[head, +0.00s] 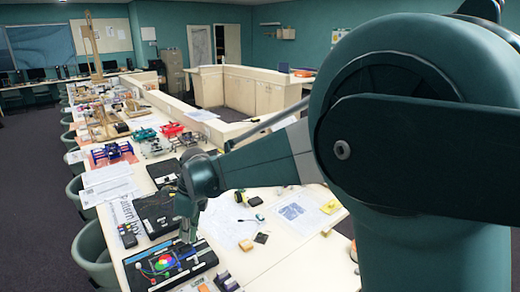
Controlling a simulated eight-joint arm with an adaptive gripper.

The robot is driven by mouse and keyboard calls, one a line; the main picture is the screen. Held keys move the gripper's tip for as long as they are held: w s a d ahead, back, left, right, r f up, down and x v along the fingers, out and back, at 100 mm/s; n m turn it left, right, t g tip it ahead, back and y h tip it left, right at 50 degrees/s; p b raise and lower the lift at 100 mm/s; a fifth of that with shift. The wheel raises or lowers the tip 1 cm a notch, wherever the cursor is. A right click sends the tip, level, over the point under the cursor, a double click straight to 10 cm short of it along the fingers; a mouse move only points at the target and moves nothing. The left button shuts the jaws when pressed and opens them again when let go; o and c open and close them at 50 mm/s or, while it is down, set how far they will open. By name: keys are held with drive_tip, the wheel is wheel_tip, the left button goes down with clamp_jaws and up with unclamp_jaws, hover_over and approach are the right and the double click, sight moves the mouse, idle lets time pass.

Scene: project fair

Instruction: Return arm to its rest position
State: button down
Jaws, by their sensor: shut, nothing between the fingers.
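My arm reaches from the right across the near end of a long pale table (288,240). My gripper (187,236) points down above the table, close to a black board (168,267) with a round coloured disc on it. The gripper is small and dark in this view; its fingers look shut, with nothing seen held. I cannot tell the exact gap between its fingertips and the board. My arm links hide much of the right side of the view.
A black case (158,212) and paper sheets (230,222) lie near the gripper. Several models, including a blue frame (112,153), crowd the table farther back. Green chairs (95,252) line its left edge. Open floor (30,200) lies to the left.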

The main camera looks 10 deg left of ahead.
drive_tip(key=s+d+r+n+t+b, duration=0.1)
drive_tip(key=s+d+r+n, duration=0.15)
drive_tip(key=d, duration=0.75)
drive_tip(key=s+d+r+n+t, duration=0.1)
drive_tip(key=d+r+n, duration=0.25)
drive_tip(key=d, duration=0.65)
drive_tip(key=s+d+r+n+t+b, duration=0.15)
drive_tip(key=d+r, duration=0.25)
drive_tip(key=d, duration=0.6)
drive_tip(key=s+d+f+n+t+h, duration=0.1)
drive_tip(key=s+d+f+n+t, duration=0.1)
drive_tip(key=s+d+n, duration=0.3)
drive_tip(key=s+d+f+n+t+h, duration=0.1)
drive_tip(key=s+d+n, duration=0.5)
drive_tip(key=s+d, duration=0.6)
drive_tip(key=shift+d+f+t+b, duration=0.45)
drive_tip(key=shift+d+f, duration=0.4)
drive_tip(key=shift+d, duration=2.75)
